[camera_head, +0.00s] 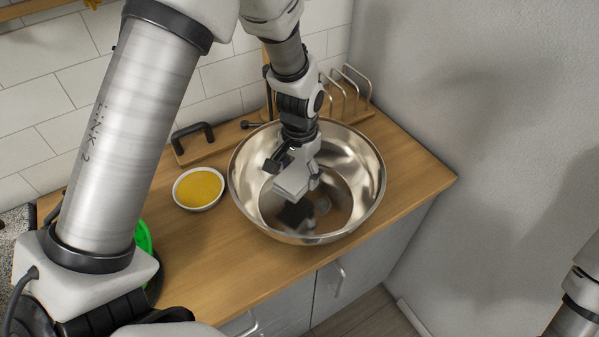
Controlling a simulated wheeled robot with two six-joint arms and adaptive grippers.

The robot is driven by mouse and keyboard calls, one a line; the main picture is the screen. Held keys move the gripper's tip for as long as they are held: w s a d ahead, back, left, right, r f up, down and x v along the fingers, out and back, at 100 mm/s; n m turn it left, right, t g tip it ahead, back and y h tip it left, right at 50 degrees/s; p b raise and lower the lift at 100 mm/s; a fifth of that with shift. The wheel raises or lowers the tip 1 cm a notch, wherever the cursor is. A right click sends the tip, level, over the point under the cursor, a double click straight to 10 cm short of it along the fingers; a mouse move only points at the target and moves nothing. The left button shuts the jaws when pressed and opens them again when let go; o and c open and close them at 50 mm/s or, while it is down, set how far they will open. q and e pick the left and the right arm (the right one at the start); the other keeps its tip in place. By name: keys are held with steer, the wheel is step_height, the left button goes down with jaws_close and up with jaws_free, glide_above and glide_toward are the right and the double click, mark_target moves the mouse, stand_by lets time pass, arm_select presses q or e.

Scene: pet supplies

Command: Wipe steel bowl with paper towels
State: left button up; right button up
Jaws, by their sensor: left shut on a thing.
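The large shiny steel bowl (365,206) stands upright on the wooden counter. My left gripper (296,187) reaches down from above, over and into the bowl's opening. It is shut on a pale, flat, block-like piece, which looks like the paper towels (291,188). The held piece is above the bowl's floor, with a dark reflection or shadow beneath it; whether it touches the steel cannot be told. My right arm shows only as a part at the lower right edge, and its gripper is out of view.
A small white bowl of yellow contents (198,188) stands left of the steel bowl. A wire rack (346,92) and a wooden board with a black handle (193,138) are behind. A green item (143,237) is partly hidden by my arm. The counter's front right is clear.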

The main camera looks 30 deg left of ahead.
arm_select(q)
steer(key=shift+r+p, duration=1.05)
steer(key=shift+r, duration=0.4)
